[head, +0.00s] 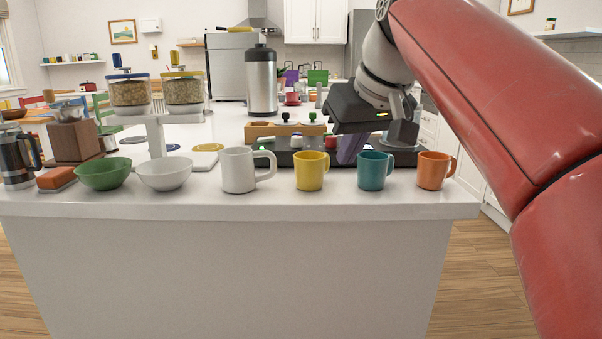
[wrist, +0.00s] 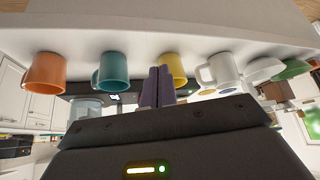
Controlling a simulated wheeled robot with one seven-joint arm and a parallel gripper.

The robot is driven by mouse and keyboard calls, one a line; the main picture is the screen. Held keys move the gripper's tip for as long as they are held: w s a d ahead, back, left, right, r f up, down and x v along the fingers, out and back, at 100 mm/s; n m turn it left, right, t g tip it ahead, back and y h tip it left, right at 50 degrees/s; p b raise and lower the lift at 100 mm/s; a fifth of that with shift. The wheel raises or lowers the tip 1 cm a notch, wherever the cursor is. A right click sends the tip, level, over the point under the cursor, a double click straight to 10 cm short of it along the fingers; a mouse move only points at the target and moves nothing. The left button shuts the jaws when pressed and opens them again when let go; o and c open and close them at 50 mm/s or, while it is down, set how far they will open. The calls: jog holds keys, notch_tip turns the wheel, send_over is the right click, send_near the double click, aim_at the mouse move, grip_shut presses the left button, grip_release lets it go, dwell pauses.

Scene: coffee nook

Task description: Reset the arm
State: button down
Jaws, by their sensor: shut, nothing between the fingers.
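My gripper (head: 347,152) is in the head view above the counter, right of centre. Its purple fingers hang behind the row of mugs, between the yellow mug (head: 311,171) and the teal mug (head: 375,171). In the wrist view the fingers (wrist: 156,88) are together with nothing between them. The picture there is upside down, with the mugs along the counter edge. My gripper holds nothing. I cannot tell exactly how high the fingertips are above the counter.
An orange mug (head: 435,171), a white mug (head: 240,170), a white bowl (head: 164,174) and a green bowl (head: 103,174) line the front edge. A dark machine base (head: 405,157) lies behind my gripper. Grain dispensers (head: 157,92) and a steel flask (head: 262,82) stand further left.

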jog(key=s+d+f+m+h, duration=0.1)
jog(key=s+d+f, duration=0.1)
jog(key=s+f, duration=0.4)
jog(key=s+d+f+m, duration=0.2)
jog(key=s+f, duration=0.4)
jog(key=f, duration=0.8)
jog(key=s+d+f+m+h, duration=0.1)
jog(key=s+d+f, duration=0.3)
jog(key=f, duration=0.6)
jog(key=shift+s+m+h, duration=0.3)
jog(key=shift+s, duration=0.8)
